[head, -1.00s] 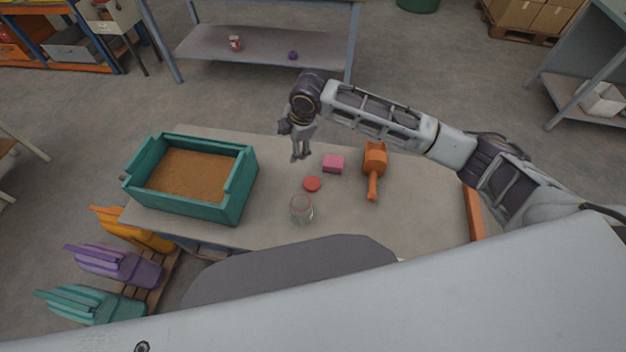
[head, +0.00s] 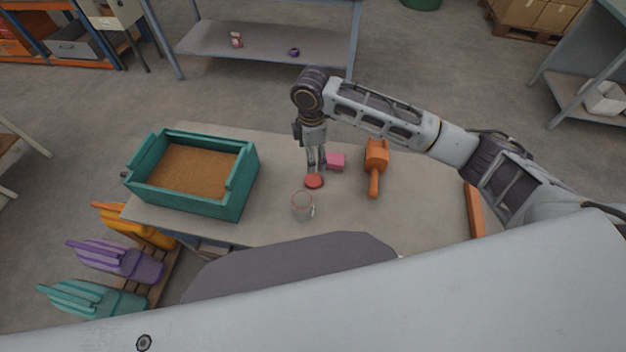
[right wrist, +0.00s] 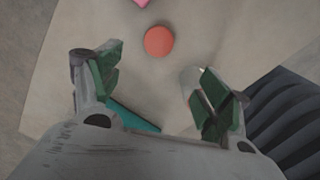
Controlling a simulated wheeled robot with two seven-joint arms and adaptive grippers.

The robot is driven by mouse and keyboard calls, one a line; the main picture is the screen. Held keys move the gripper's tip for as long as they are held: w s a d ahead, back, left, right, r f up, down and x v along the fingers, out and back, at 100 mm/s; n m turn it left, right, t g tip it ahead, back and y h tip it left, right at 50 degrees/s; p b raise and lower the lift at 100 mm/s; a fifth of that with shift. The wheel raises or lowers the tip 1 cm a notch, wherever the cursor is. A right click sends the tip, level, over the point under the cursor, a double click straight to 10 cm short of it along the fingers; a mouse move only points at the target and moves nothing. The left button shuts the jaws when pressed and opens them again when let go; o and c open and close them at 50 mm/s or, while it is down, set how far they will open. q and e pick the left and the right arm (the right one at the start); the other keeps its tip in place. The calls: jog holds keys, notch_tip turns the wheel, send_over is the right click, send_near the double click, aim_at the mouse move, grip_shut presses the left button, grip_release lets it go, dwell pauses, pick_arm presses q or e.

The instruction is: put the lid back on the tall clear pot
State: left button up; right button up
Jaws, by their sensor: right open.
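A round red lid (head: 314,182) lies flat on the worktable. The clear pot (head: 303,206) stands just in front of it, with no lid on it. My right gripper (head: 316,167) points down beside the lid at its far side; the head view does not show whether they touch. In the right wrist view the gripper (right wrist: 158,85) is open and empty, with the lid (right wrist: 159,41) beyond the fingertips, apart from them. The pot (right wrist: 189,79) shows there partly hidden behind the right-hand finger. My left gripper is not in view.
A pink block (head: 336,161) lies close to the right of my gripper, also in the right wrist view (right wrist: 142,2). An orange scoop-like tool (head: 376,158) lies farther right. A teal sand-filled bin (head: 238,198) stands at the table's left. Table (head: 268,215) is bare between bin and pot.

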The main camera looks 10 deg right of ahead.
send_over(313, 179)
jog(key=shift+s+a+f, duration=0.1)
jog(key=shift+s+f, duration=0.05)
jog(key=shift+f, duration=2)
jog(key=shift+s+a+f, duration=0.1)
jog(key=shift+s+f, duration=0.05)
jog(key=shift+f, duration=2)
jog(key=shift+w+d+f, duration=0.1)
jog(key=shift+f, duration=1.2)
jog(key=shift+w+d+f, duration=0.1)
jog(key=shift+f, duration=1.2)
jog(key=c, duration=0.8)
